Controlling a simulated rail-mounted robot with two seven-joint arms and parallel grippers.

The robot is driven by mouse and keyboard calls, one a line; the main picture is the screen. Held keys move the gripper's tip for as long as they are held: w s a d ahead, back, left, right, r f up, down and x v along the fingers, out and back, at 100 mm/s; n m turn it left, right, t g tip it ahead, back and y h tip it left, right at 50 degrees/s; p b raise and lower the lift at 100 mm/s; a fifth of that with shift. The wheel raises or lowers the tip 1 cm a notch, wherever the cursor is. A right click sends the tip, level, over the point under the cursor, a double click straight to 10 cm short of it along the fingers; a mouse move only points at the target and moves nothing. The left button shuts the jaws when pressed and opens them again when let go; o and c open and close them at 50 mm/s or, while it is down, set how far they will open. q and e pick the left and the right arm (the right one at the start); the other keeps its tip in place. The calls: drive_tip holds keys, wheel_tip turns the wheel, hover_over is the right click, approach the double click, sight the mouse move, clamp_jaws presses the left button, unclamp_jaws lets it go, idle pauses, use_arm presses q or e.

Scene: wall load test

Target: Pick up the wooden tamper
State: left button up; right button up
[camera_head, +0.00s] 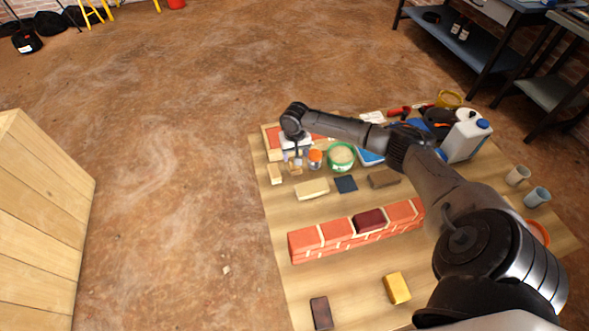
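My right arm reaches in from the lower right across the work table (275,225). Its gripper (294,159) points down over the table's far left part. The fingers are too small here to tell whether they are open or shut. A small wooden piece (295,170), possibly the wooden tamper, shows just below the fingertips; contact cannot be told. A pale wooden block (275,174) lies just left of it. I cannot tell for sure which one is the tamper. My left gripper is not in view.
An orange-lidded jar (315,159) and a green-rimmed tub (341,156) stand close right of the gripper. A low brick wall (335,234) crosses the table nearer me. A white jug (466,140) stands at right. A wooden crate (40,220) is left, with bare floor between.

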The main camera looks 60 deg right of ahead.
drive_tip(key=shift+f, duration=0.65)
drive_tip(key=shift+s+a+f+b, duration=0.1)
drive_tip(key=shift+a+f+b, duration=0.05)
drive_tip(key=shift+f+b, duration=0.95)
drive_tip(key=shift+a+f+b, duration=0.1)
drive_tip(key=shift+f+b, duration=0.6)
drive_tip(key=shift+f, duration=0.8)
drive_tip(key=shift+r, duration=0.1)
drive_tip(key=c, duration=0.7)
drive_tip(key=shift+r, duration=0.1)
